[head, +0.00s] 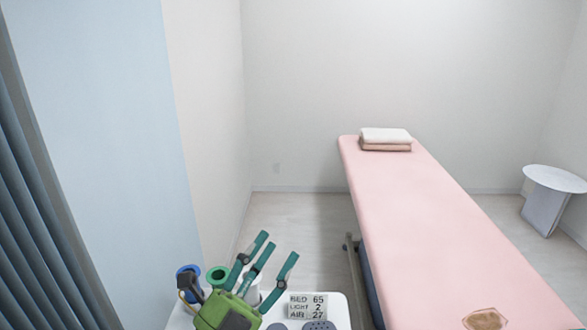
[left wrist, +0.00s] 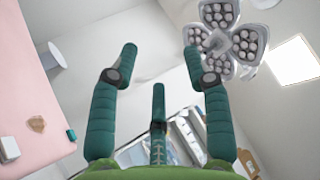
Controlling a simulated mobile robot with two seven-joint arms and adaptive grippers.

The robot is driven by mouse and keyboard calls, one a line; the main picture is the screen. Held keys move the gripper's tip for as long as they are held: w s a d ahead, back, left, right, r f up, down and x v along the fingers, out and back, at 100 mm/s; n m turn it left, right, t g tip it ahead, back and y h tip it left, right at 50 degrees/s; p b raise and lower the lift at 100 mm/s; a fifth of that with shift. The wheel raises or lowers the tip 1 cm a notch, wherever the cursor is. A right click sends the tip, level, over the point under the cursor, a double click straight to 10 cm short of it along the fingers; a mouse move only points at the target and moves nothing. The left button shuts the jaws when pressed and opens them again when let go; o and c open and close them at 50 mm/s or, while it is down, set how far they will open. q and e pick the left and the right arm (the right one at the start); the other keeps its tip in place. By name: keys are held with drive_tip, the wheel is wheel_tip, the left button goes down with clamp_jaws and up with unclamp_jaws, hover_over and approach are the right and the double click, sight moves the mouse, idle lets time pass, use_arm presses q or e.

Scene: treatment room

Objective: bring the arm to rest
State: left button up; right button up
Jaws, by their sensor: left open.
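My left gripper (head: 272,252) is at the bottom left of the head view, with a green body and teal fingers. The fingers are spread and point up and to the right, over the white cart top (head: 342,312). In the left wrist view the fingers (left wrist: 160,62) stand apart with nothing between them, so the gripper is open and empty. My right gripper is in neither view.
A pink treatment bed (head: 430,215) with folded towels (head: 386,139) stands to the right. A small sign (head: 306,305), blue ring (head: 187,270) and green ring (head: 219,276) are near the gripper. A round side table (head: 555,178) stands far right. A lamp (left wrist: 232,35) shows overhead.

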use_arm(q)
drive_tip(key=a+f+n+g+y, duration=0.4)
drive_tip(key=a+f+n+y, duration=1.2)
drive_tip(key=f, duration=0.3)
drive_tip(key=s+f+n+g+h, duration=0.1)
drive_tip(key=s+f+n+g, duration=0.1)
drive_tip(key=s+f+g, duration=0.55)
drive_tip(key=s+f+n+g+h, duration=0.15)
drive_tip(key=s+f+g, duration=0.5)
drive_tip(key=s, duration=0.65)
wheel_tip(320, 180, down, 26)
drive_tip(key=s, duration=0.3)
drive_tip(key=s+a+f+y, duration=0.1)
drive_tip(key=s+a+f, duration=0.1)
drive_tip(key=s+f, duration=1)
drive_tip(key=s, duration=0.2)
drive_tip(key=shift+s+a+f, duration=0.3)
drive_tip(key=shift+c, duration=1)
drive_tip(key=shift+w, duration=0.1)
